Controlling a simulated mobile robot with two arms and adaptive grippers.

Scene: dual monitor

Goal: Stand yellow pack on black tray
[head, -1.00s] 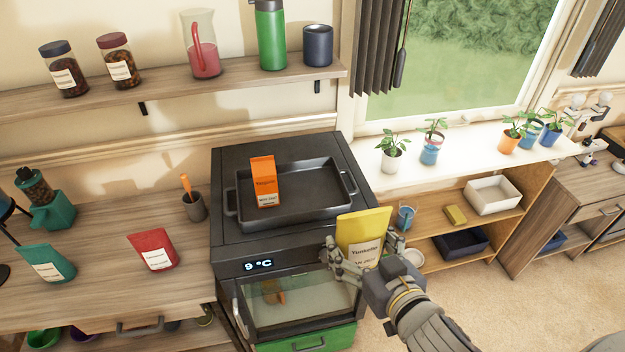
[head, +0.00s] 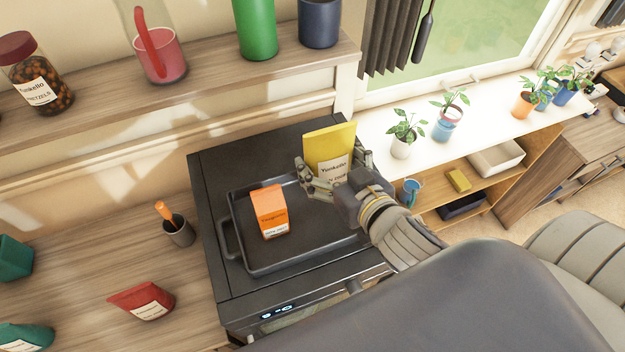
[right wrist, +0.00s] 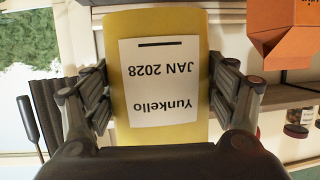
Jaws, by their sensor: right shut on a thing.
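The yellow pack (head: 328,141) with a white label is held upright by my right gripper (head: 334,180), over the right part of the black tray (head: 247,247) in the head view. Whether its bottom touches the tray is hidden behind the gripper. In the right wrist view, the yellow pack (right wrist: 162,27) sits between both fingers of my right gripper (right wrist: 160,95), its label upside down. The tray lies on top of a dark oven-like appliance (head: 210,200). My left gripper is not in view.
An orange pack (head: 268,205) stands on the tray, left of the yellow pack. A red pack (head: 143,300) and a grey cup (head: 178,231) are on the wooden counter at left. A shelf (head: 200,75) with bottles hangs behind. Potted plants (head: 403,140) line the windowsill at right.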

